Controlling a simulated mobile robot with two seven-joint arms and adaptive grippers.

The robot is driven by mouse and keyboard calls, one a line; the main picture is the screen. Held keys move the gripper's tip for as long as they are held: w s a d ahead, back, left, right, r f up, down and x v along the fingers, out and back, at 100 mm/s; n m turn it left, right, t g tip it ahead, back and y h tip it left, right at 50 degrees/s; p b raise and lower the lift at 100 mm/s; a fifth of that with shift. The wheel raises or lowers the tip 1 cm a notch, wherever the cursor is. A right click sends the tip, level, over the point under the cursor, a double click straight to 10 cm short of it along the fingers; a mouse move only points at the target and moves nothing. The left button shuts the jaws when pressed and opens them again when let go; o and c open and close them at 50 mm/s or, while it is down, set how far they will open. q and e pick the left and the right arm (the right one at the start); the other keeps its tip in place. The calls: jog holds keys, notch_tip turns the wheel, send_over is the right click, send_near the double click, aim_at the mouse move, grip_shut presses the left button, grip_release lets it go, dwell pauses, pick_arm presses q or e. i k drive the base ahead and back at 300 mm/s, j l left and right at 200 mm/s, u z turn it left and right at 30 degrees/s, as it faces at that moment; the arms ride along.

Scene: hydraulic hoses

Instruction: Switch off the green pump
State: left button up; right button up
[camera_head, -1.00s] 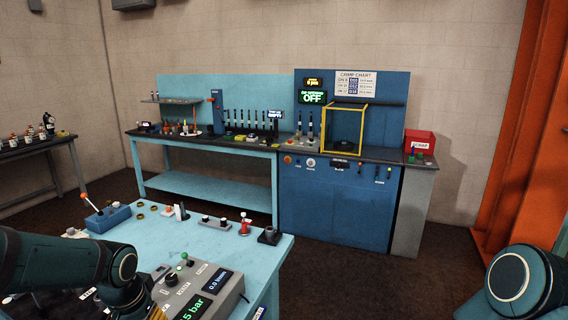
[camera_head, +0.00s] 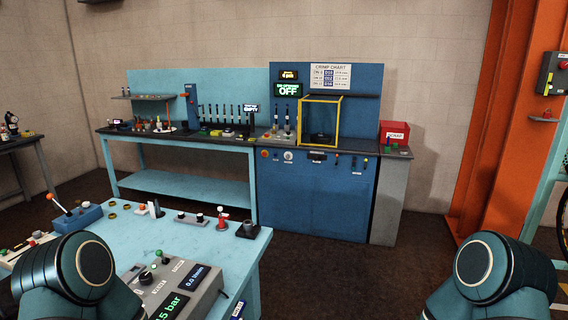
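No object that I can clearly identify as a green pump shows. A grey control box (camera_head: 178,283) stands on the near light-blue bench. It has a small green knob (camera_head: 159,254), a lit green display ending in "bar" (camera_head: 169,308) and a second display with bluish digits (camera_head: 197,273). Neither of my grippers is in view. Only rounded links of my two arms show at the bottom left and bottom right.
The near bench (camera_head: 215,246) carries a blue block with an orange-tipped lever (camera_head: 76,215) and several small fittings. A blue crimping station (camera_head: 318,205) and a light-blue workbench (camera_head: 190,187) stand along the back wall. Dark floor (camera_head: 345,275) is clear between them and me.

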aim_at(159, 253)
jog(key=k+l+u, duration=0.2)
jog(key=u, duration=0.3)
jog(key=k+l+u, duration=0.1)
jog(key=k+u, duration=0.15)
jog(key=u, duration=0.2)
